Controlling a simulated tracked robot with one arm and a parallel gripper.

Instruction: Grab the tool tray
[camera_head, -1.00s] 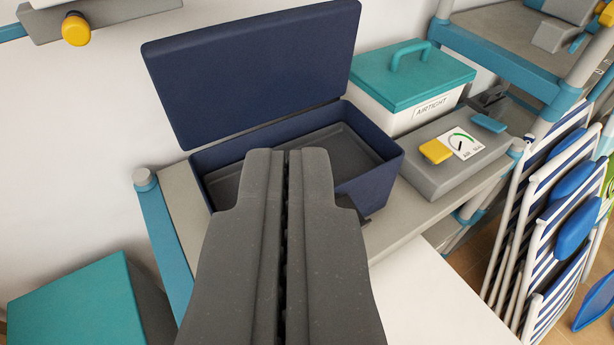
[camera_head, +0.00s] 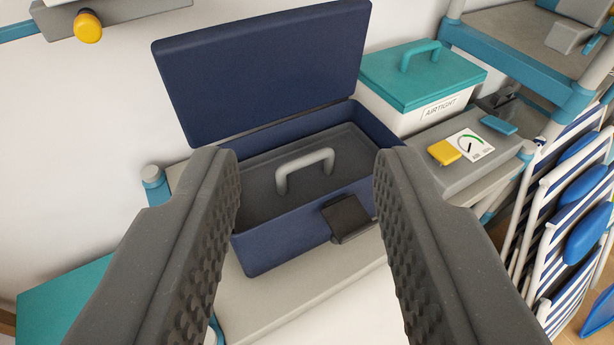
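The tool tray (camera_head: 345,150) is a dark grey insert lying inside an open navy blue toolbox (camera_head: 285,238). A light grey arched handle (camera_head: 304,166) stands up from the middle of the tray. The toolbox lid (camera_head: 262,65) is raised and leans back toward the wall. A dark latch (camera_head: 347,217) is on the box's front. My gripper (camera_head: 306,165) is open and empty, its two ridged dark fingers wide apart in front of the box. The handle shows between the fingers, beyond their tips and apart from them. The fingers cover parts of the box's ends.
Right of the toolbox stand a white AIRTIGHT box (camera_head: 408,111) with a teal lid and a grey gauge unit (camera_head: 465,160) on the shelf (camera_head: 245,302). Folded striped chairs (camera_head: 565,215) stand at the right. A teal box (camera_head: 62,300) is at the lower left.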

